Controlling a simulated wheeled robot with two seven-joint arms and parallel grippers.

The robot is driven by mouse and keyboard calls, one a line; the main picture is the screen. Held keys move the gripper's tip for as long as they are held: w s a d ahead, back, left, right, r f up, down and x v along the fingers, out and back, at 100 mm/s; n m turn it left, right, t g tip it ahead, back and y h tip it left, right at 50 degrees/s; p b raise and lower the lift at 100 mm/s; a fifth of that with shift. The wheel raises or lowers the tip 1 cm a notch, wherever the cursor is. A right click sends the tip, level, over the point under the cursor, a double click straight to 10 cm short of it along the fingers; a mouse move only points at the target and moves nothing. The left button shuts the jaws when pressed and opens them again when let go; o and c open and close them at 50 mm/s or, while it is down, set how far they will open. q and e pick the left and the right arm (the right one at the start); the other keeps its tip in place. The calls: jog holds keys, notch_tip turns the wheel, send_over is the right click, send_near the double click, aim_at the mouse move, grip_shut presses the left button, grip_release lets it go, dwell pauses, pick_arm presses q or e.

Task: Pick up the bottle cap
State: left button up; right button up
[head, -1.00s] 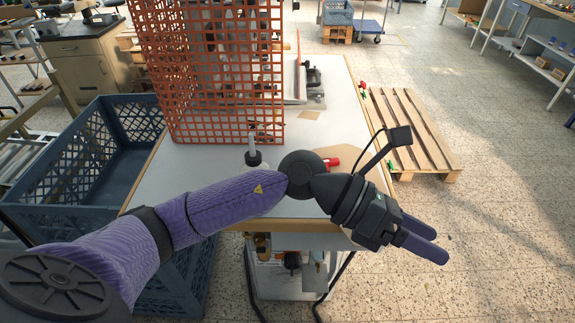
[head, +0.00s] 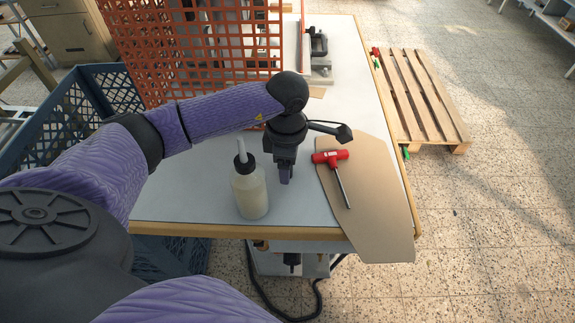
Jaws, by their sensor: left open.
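A squat bottle (head: 249,190) with cream-coloured contents stands upright near the front edge of the table (head: 180,205). Its dark cap (head: 245,163) with a pale upright nozzle (head: 241,148) is on top of it. My left gripper (head: 285,178) points down just to the right of the bottle, over the table, with no object seen in it. Its fingers overlap each other from this angle, and it appears apart from the bottle. My right gripper is not in view.
A red-handled tool (head: 331,157) lies on a brown cardboard sheet (head: 375,200) that overhangs the front edge. An orange mesh guard (head: 185,50) stands behind my left arm. A blue crate (head: 60,130) is at left; a wooden pallet (head: 425,95) is on the floor at right.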

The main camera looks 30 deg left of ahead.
pick_arm(q)
jog(key=shift+f, duration=0.4)
grip_shut()
